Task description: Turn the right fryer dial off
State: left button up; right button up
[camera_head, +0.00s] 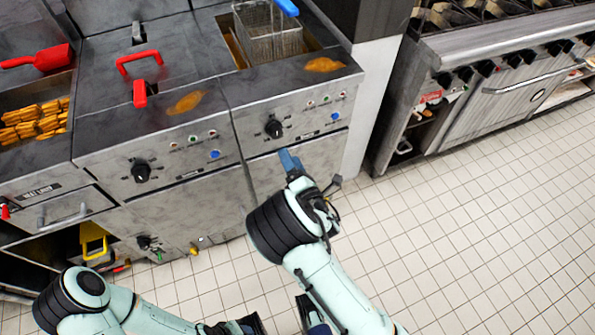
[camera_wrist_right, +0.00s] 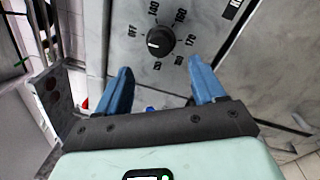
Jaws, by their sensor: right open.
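The right fryer dial (camera_head: 274,128) is a round black knob on the right fryer's steel front panel. In the right wrist view the dial (camera_wrist_right: 160,41) has OFF and temperature numbers printed around it. A white mark shows on its left part, on the side of the OFF label; I cannot tell its exact setting. My right gripper (camera_head: 290,158) is just below the dial in the head view. In the wrist view its blue fingertips (camera_wrist_right: 162,75) are spread apart, empty, with the dial beyond the gap. My left arm is at the lower left; its gripper's jaws are not clear.
The left fryer dial (camera_head: 141,172) is on the panel to the left. A fry basket (camera_head: 270,38) sits in the right fryer. A red scoop (camera_head: 50,58) lies by the fries (camera_head: 35,122). A stove (camera_head: 500,85) stands at right, with bare tiled floor in front.

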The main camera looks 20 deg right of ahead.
jog(key=shift+s+d+f, duration=0.1)
jog(key=shift+s, duration=1.1)
jog(key=shift+s+d+f, duration=0.1)
jog(key=shift+s, duration=1.05)
